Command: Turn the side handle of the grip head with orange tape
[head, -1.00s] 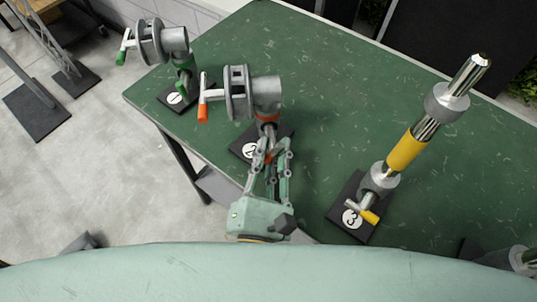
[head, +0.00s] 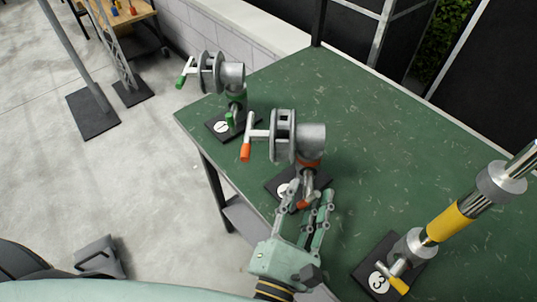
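The grip head with orange tape (head: 309,140) stands on the middle black base plate (head: 283,186) on the green table. Its side handle (head: 246,152), with an orange end, sticks out to the left of the round discs. A second orange-ended handle (head: 305,204) sits low on its stand, close to my fingers. My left gripper (head: 310,200) comes up from the bottom. Its fingers are apart, on either side of the lower part of the stand. Whether they touch it I cannot tell. My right gripper is not in view.
A green-taped grip head (head: 230,76) stands on the plate marked 1, behind left. A yellow-taped stand (head: 447,222) is on the plate marked 3 at right. The green table (head: 390,130) is clear between and behind them. Open floor lies left.

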